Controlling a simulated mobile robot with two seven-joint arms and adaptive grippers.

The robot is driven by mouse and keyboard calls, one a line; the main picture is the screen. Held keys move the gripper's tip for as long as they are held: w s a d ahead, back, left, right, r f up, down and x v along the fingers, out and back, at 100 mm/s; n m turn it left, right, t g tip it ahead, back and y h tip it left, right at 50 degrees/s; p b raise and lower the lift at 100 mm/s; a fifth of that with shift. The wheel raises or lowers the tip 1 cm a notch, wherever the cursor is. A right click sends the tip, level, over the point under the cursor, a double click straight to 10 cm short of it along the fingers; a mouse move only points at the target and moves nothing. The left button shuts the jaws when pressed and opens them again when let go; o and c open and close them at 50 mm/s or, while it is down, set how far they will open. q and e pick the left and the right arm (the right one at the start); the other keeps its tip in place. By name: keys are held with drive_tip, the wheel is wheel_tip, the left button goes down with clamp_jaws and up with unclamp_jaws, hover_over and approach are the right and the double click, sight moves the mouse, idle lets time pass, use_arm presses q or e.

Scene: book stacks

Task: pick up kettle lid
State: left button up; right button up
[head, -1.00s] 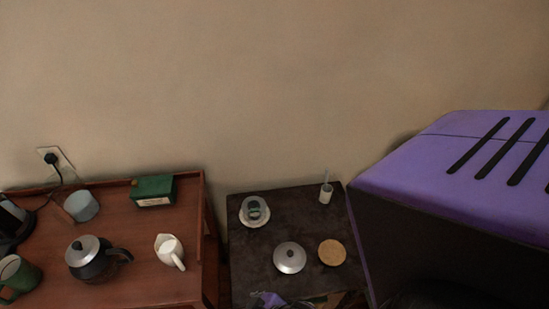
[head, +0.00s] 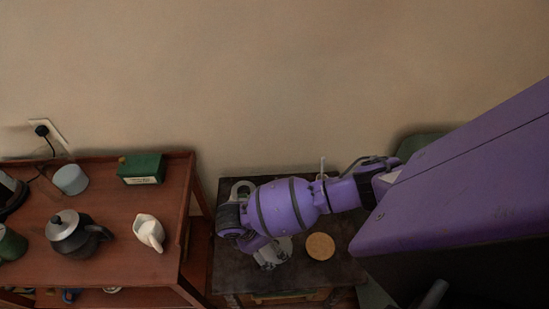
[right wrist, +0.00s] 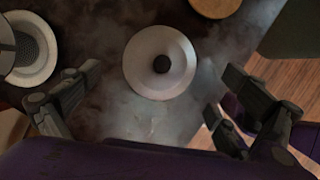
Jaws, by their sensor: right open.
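A silver round lid with a black knob (right wrist: 160,64) lies on the dark small table (head: 225,262); I take it as the kettle lid. In the head view the lid (head: 283,247) is mostly hidden by my right gripper. My right gripper (head: 270,258) is above the table, over the lid's near left part. In the right wrist view its fingers (right wrist: 158,88) are spread wide, one on each side of the lid, with nothing between them. I cannot tell the height gap. A dark kettle with a silver top (head: 72,234) stands on the wooden cart. My left gripper is out of view.
A round cork mat (head: 320,246) lies right of the lid. A glass with a straw (head: 322,176) stands behind my arm. The wooden cart (head: 115,275) holds a white pitcher (head: 149,232) and a green box (head: 141,168).

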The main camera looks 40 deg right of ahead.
sight(285, 243)
drive_tip(key=x, duration=0.6)
drive_tip(key=shift+w, duration=0.2)
drive_tip(key=c, duration=1.1)
